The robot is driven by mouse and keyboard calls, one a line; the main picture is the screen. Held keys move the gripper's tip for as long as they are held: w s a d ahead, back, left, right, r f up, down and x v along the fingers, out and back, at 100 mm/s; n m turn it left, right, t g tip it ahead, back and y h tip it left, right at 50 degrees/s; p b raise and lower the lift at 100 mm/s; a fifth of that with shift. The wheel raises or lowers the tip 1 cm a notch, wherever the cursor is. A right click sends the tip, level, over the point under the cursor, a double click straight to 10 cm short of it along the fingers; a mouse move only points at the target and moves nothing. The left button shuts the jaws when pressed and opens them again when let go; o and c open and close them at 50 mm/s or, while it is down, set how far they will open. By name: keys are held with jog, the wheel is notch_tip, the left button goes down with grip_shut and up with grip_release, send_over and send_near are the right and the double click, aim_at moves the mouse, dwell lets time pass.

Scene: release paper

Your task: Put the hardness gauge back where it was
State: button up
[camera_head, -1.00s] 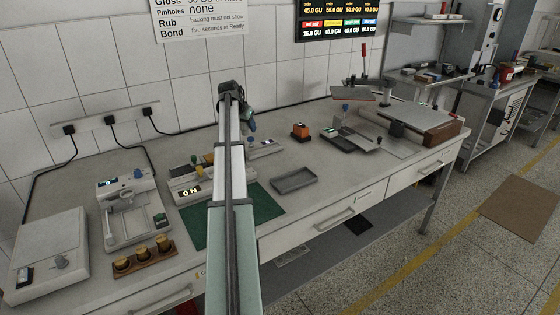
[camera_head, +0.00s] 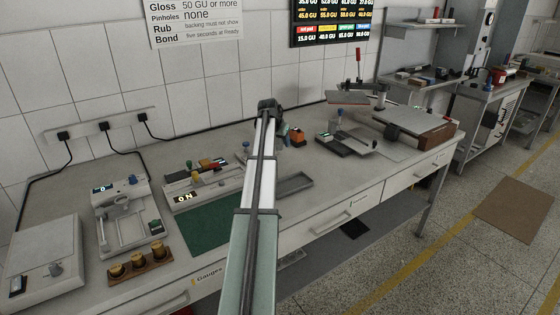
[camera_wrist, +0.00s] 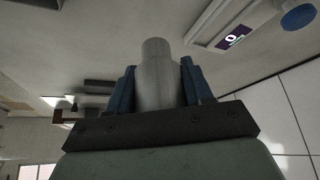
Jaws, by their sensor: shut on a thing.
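My gripper (camera_wrist: 157,88) is shut on a plain grey cylindrical body, seen between its blue fingers in the wrist view; I take it to be the hardness gauge (camera_wrist: 157,62). Its far end and any dial are not visible. No marked resting place for the gauge can be made out.
An orange block (camera_head: 297,137) and a grey tray (camera_head: 297,182) lie beside the arm, the tray partly hidden. A dark plate device (camera_head: 357,147) stands right. A small display (camera_wrist: 235,39) shows in the wrist view.

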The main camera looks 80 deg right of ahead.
jog(key=shift+f, duration=4)
jog(key=shift+f, duration=0.15)
jog(key=o, duration=1.3)
jog(key=v, duration=1.2)
